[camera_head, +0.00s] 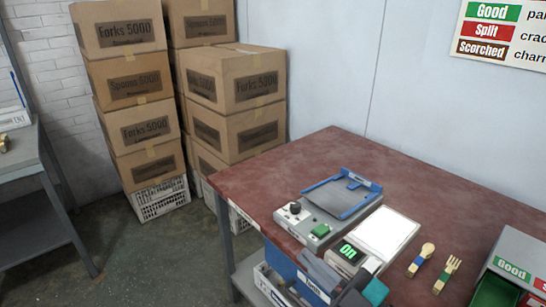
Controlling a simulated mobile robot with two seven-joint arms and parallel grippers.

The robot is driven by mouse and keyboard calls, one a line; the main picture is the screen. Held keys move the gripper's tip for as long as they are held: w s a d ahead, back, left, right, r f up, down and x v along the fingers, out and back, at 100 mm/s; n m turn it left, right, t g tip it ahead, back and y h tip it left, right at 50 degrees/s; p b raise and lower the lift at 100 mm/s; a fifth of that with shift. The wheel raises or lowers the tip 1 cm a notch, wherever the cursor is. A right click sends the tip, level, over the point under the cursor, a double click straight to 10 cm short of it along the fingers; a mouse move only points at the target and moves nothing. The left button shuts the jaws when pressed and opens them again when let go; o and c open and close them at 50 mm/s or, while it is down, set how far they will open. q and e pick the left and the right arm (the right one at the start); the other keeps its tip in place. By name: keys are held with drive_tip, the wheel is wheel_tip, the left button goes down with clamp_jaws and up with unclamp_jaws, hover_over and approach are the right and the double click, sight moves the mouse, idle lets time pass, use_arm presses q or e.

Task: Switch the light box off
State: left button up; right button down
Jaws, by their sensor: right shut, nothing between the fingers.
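The light box (388,232) sits on the red table, with a bright white panel. My left gripper is not in view.
A grey press (308,222) with a black knob, green button and blue frame stands left of the light box. A wooden spoon (424,254) and fork (447,272) lie to its right, then a sorting bin (512,262). Stacked cartons (128,85) stand behind. The table's far part is clear.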

drive_tip(key=d+f+m+t+h, duration=0.1)
drive_tip(key=d+f+m+h, duration=0.6)
drive_tip(key=f+m+h, duration=0.3)
drive_tip(key=s+d+f+m+g+h, duration=0.3)
drive_tip(key=s+f, duration=0.6)
drive_tip(key=f, duration=0.4)
drive_tip(key=shift+d+f+g, duration=0.3)
drive_tip(key=shift+d+g, duration=0.25)
drive_tip(key=shift+g, duration=0.45)
